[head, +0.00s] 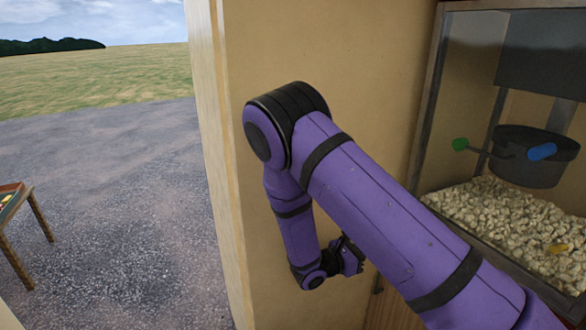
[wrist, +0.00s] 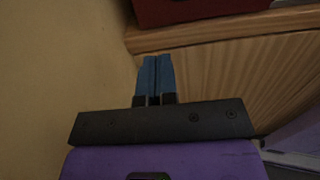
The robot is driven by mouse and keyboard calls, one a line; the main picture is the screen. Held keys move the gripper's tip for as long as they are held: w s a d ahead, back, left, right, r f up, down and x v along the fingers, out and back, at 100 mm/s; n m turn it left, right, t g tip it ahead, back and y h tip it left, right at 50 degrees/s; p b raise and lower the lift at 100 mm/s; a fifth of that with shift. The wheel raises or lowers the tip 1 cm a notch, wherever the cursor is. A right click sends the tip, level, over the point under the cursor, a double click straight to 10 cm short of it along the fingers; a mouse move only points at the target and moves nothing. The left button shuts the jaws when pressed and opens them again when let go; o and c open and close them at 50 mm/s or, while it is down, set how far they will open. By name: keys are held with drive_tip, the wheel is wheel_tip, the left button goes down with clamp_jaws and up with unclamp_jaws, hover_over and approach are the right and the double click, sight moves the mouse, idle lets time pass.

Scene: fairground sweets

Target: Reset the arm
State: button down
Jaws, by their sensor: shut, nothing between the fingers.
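My purple arm reaches up across the head view and folds down at its elbow beside a tan wall (head: 370,60). My gripper (head: 362,262) hangs low near that wall in the head view, partly behind the forearm. In the wrist view my gripper (wrist: 156,62) shows two blue fingers pressed together, with nothing between them. The fingers point toward a wooden panel (wrist: 225,75) and the tan wall (wrist: 60,60).
A popcorn machine (head: 425,110) with popcorn (head: 490,212) and a dark kettle (head: 530,165) stands at the right. A red object (wrist: 190,10) sits above a wooden edge in the wrist view. A small table (head: 40,215) stands far left on open gravel.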

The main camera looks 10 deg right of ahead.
drive_tip(key=s+d+r+m+g+y, duration=0.2)
drive_tip(key=s+r+m+g+y, duration=0.25)
drive_tip(key=r+m, duration=0.4)
drive_tip(key=s+d+r+m+g+y, duration=0.35)
drive_tip(key=s+r+m, duration=0.2)
drive_tip(key=r, duration=0.65)
drive_tip(key=s+a+r+m+t+y, duration=0.2)
drive_tip(key=s+r+m+t+y, duration=0.1)
drive_tip(key=s+r, duration=0.4)
drive_tip(key=s+a+r+m+t+y, duration=0.1)
drive_tip(key=s+r+m+t+y, duration=0.3)
drive_tip(key=s+r, duration=0.4)
drive_tip(key=s+t+y, duration=0.1)
drive_tip(key=s+y, duration=0.1)
drive_tip(key=s, duration=0.1)
drive_tip(key=shift+a, duration=0.4)
